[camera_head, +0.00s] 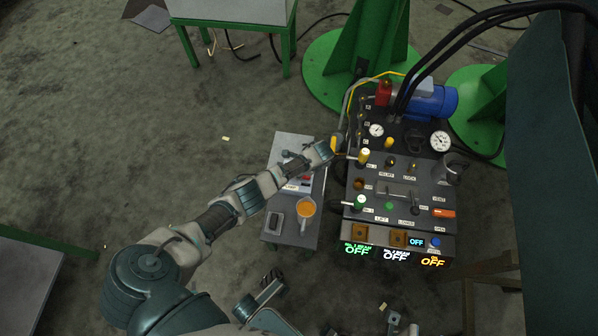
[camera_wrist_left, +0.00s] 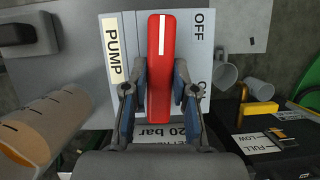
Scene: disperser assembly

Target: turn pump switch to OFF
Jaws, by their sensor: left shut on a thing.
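A second word below OFF is partly hidden. My left gripper (camera_wrist_left: 159,78) has one finger on each side of the lever and is shut on it. In the head view my left arm reaches over the small grey table, where a bit of the red switch (camera_head: 306,179) shows; the fingers are hard to make out there.
The control panel (camera_head: 400,205), with valves, gauges and lit OFF displays, stands close on the right. Green stands (camera_head: 345,60) are behind. Floor at left is mostly clear.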

